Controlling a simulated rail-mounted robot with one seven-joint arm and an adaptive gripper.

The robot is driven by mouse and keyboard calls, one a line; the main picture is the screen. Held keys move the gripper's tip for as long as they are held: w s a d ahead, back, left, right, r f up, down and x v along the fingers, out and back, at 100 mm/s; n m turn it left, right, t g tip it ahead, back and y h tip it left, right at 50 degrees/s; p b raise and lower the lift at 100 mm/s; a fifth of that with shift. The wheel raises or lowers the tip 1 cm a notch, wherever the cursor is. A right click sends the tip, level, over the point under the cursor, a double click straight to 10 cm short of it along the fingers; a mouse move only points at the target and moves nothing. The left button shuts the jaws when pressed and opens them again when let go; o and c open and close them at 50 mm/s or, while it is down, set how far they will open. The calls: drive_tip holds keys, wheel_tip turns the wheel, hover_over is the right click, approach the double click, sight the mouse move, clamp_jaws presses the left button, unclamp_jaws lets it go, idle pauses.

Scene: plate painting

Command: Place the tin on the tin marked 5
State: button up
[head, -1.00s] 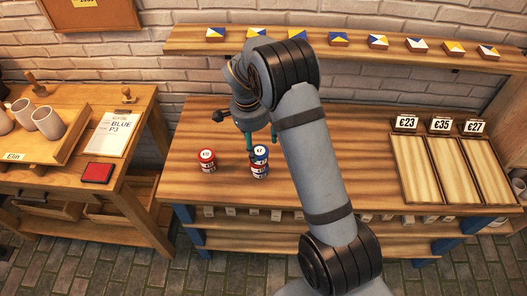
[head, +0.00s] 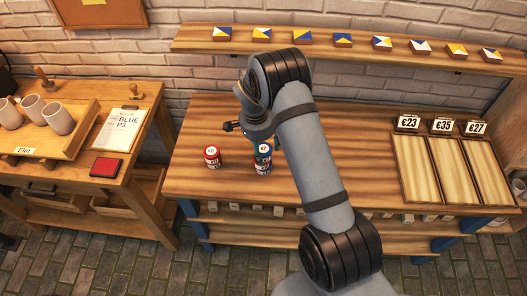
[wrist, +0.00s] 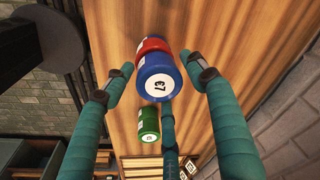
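A blue tin with a 7 on its white lid label (wrist: 158,86) sits end-on in the wrist view, with a red tin (wrist: 151,46) directly beyond it. A green tin (wrist: 149,124) lies lower in that view, apart from them. My gripper (wrist: 163,72) is open, its teal fingers around the blue tin with gaps at both sides; a third finger is near its lower edge. In the head view the blue-topped stack (head: 263,148) stands under my wrist, and a red-topped tin stack (head: 211,152) stands to its left. I cannot read a 5 on any tin.
Price-tagged trays (head: 424,170) are at the right of the wooden table (head: 345,130). A shelf (head: 345,46) with several painted tiles runs along the wall. A side table (head: 90,90) on the left holds cups, a paper and a red pad.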

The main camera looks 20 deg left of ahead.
drive_tip(key=c, duration=1)
drive_tip(key=shift+c, duration=0.5)
